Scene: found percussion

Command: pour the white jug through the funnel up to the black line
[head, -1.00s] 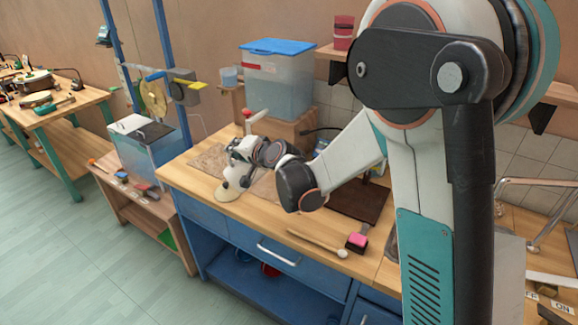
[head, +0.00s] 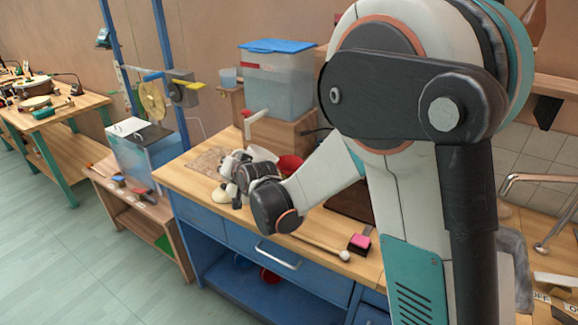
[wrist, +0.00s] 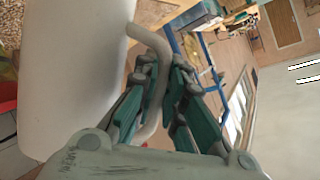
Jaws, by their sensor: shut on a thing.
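My gripper (wrist: 155,100) is shut on the handle of the white jug (wrist: 75,70) in the wrist view. The handle (wrist: 152,45) passes between the teal fingers, and the jug's pale body fills the left side. In the head view my gripper (head: 232,182) is small, above the wooden bench, and part of the jug (head: 262,153) seems to show behind it. A cream cone-like piece (head: 221,196) is just below the gripper; I cannot tell whether it is the funnel. A red vessel (head: 290,165) is partly hidden behind my arm. I cannot make out the black line or the jug's inside.
My arm covers the bench's right part.

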